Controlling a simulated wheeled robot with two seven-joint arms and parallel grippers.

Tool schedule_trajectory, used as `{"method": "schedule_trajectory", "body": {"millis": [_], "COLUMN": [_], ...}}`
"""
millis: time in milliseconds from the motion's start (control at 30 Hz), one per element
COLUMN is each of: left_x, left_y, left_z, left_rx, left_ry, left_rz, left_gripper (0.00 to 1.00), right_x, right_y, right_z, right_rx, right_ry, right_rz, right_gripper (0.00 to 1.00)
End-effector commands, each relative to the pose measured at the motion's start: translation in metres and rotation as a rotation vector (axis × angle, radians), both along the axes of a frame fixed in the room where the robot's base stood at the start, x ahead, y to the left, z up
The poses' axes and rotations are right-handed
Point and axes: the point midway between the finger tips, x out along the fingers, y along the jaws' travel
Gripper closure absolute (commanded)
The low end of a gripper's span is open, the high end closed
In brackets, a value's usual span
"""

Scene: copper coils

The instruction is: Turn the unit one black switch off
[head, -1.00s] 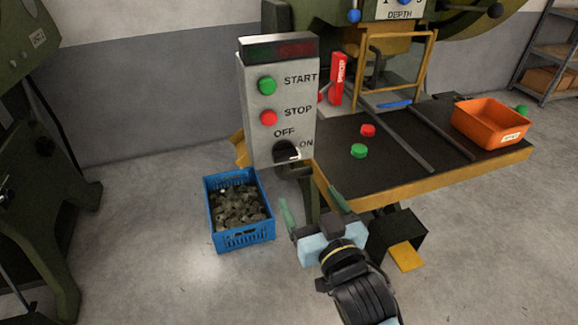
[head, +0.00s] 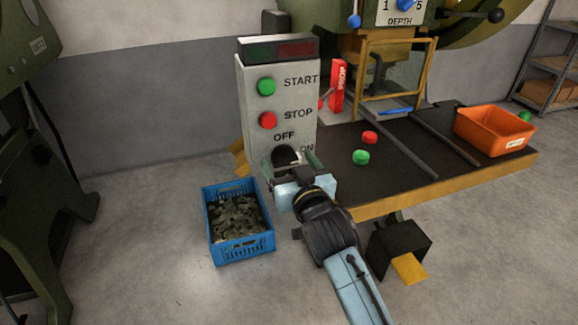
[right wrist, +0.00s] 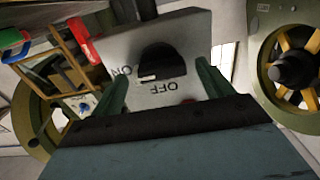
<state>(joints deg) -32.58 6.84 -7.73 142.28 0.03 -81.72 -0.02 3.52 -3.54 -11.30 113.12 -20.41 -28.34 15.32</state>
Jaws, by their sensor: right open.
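The black rotary switch (head: 285,154) sits low on the grey control box (head: 277,100), below the green START and red STOP buttons. In the right wrist view the switch (right wrist: 163,61) shows its white mark on the ON side, with OFF printed on another side. My right gripper (head: 290,160) is open in front of the switch. Its two green fingers stand on either side of the knob in the wrist view, apart from it as far as I can see. In the head view the gripper partly hides the switch and the ON label. My left gripper is not in view.
A blue crate (head: 241,250) of metal pieces is on the floor below.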

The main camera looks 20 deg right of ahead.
Motion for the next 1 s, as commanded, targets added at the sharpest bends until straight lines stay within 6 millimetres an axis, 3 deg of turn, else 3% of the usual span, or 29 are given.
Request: {"method": "schedule_trajectory", "body": {"millis": [400, 733, 1000], "left_x": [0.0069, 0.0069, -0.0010], "left_y": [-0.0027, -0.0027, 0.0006], "left_z": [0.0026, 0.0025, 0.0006], "left_rx": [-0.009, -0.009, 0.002], "left_ry": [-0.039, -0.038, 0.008], "left_rz": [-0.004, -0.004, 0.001], "left_gripper": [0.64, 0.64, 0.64], "right_x": [0.0049, 0.0047, 0.0047], "right_y": [0.0001, 0.0002, 0.0003], "right_z": [0.0003, 0.0003, 0.0009], "right_rx": [0.000, 0.000, -0.014], "right_ry": [0.000, 0.000, 0.000], "right_rz": [0.000, 0.000, 0.000], "right_gripper": [0.22, 0.65, 0.66]}}
